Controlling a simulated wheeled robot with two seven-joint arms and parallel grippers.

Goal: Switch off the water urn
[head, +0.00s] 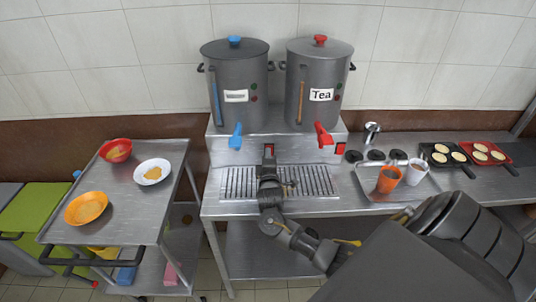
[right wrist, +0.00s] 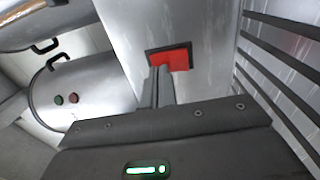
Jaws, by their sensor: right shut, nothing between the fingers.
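The left grey urn (head: 235,85) has a blue lid knob, a blue tap (head: 236,136) and a white label too small to read. The right urn (head: 320,80) is labelled "Tea" and has a red knob and red tap. Both stand on a steel base. A red switch (right wrist: 180,58) in a dark frame is in the base front, below and right of the blue tap. My right gripper (head: 269,152) is shut and empty, its fingertips at this switch. In the right wrist view the fingers (right wrist: 161,74) cover its lower left part; contact is unclear. My left gripper is out of view.
A second red switch (head: 340,148) is under the Tea urn. A slotted drip tray (head: 235,183) lies below my right gripper. Cups (head: 389,179) stand on a tray at right, near pans (head: 442,155). A steel trolley (head: 125,205) with bowls stands at left.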

